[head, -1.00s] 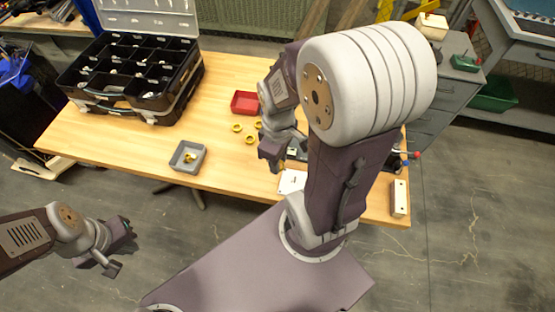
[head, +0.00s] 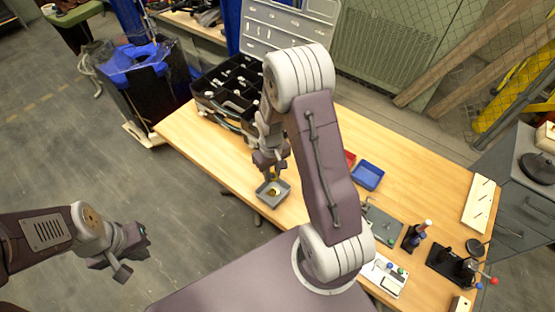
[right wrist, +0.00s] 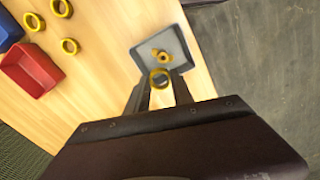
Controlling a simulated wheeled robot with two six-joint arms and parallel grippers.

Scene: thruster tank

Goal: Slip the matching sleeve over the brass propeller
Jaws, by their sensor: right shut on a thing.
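The brass propeller (right wrist: 161,56) lies in a small grey tray (right wrist: 180,39), which also shows in the head view (head: 264,200). My right gripper (right wrist: 160,82) is shut on a yellow ring-shaped sleeve (right wrist: 160,73). The sleeve is at the fingertips, seen just short of the propeller; its height above the tray is hard to tell. In the head view my right gripper (head: 271,168) is at the tray's far side. Three loose yellow sleeves, (right wrist: 62,8), (right wrist: 33,22) and (right wrist: 69,46), lie on the table. My left gripper (head: 132,255) hangs off the table; its jaws are unclear.
A red bin (right wrist: 30,69) and a blue bin (head: 367,176) stand on the wooden table (head: 420,155). A black organiser case (head: 226,90) is at the back left. Several tools and fixtures crowd the right end. Table around the grey tray is clear.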

